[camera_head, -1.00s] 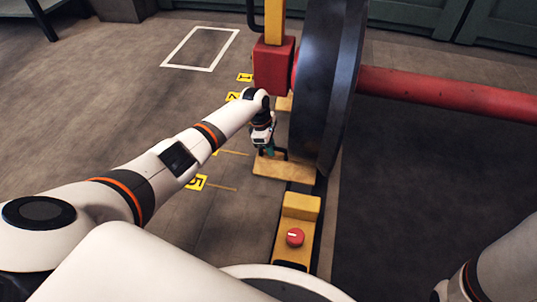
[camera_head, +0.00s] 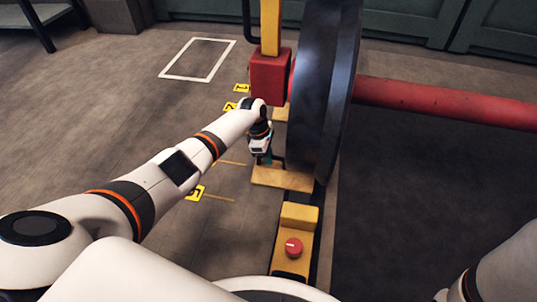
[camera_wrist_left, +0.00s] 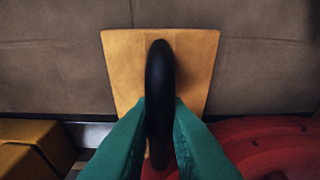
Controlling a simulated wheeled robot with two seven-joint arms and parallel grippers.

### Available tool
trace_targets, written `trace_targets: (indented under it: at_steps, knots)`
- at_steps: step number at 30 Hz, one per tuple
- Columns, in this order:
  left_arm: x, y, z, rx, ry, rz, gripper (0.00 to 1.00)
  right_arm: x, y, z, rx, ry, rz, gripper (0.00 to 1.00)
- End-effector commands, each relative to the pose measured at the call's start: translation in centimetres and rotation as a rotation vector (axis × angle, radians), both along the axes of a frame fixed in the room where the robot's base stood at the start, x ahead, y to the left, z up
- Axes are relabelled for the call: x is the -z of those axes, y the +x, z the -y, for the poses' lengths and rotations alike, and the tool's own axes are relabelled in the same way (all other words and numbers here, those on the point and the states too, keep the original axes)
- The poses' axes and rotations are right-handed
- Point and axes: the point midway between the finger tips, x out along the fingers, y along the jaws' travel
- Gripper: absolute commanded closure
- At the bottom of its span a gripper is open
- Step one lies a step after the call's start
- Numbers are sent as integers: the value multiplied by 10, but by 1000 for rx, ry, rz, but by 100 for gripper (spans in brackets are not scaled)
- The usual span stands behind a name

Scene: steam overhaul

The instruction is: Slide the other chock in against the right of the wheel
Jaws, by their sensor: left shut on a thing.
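The chock (camera_head: 290,180) is a tan wooden block with a black handle, lying low at the near side of the big dark wheel (camera_head: 312,110). In the left wrist view, the chock (camera_wrist_left: 195,65) lies under the black handle (camera_wrist_left: 160,80). My left gripper (camera_head: 262,160) is shut on that handle, its green fingers (camera_wrist_left: 160,112) on either side of it. Whether the chock touches the wheel I cannot tell. Another tan block (camera_head: 281,113) shows partly beyond my left gripper, by the wheel's far side. My right gripper is out of view.
A yellow block with a red knob (camera_head: 293,247) sits on the rail just nearer than the chock. A red box (camera_head: 270,75) and a red axle (camera_head: 440,100) flank the wheel. Yellow floor markers (camera_head: 194,193) lie left, where the floor is open.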

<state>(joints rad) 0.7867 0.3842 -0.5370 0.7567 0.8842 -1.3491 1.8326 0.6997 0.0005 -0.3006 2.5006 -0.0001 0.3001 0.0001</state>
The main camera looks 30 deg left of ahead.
Motion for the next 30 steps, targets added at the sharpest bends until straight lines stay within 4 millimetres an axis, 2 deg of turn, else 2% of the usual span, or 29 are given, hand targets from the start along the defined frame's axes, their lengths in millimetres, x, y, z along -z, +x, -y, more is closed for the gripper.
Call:
trace_targets:
  at_steps: [9,10,14,15,20,26,30]
  knots:
    - [-1,1,1,0,-1,4,100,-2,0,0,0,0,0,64]
    - [0,1,1,0,-1,3,84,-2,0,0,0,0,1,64]
    - [0,1,1,0,0,2,63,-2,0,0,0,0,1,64]
    - [0,1,1,0,0,2,60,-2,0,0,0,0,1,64]
    - [0,0,1,1,-1,1,60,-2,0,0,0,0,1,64]
    - [1,-1,0,1,1,-1,31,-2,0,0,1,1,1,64]
    - [1,0,0,1,1,-1,31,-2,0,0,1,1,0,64]
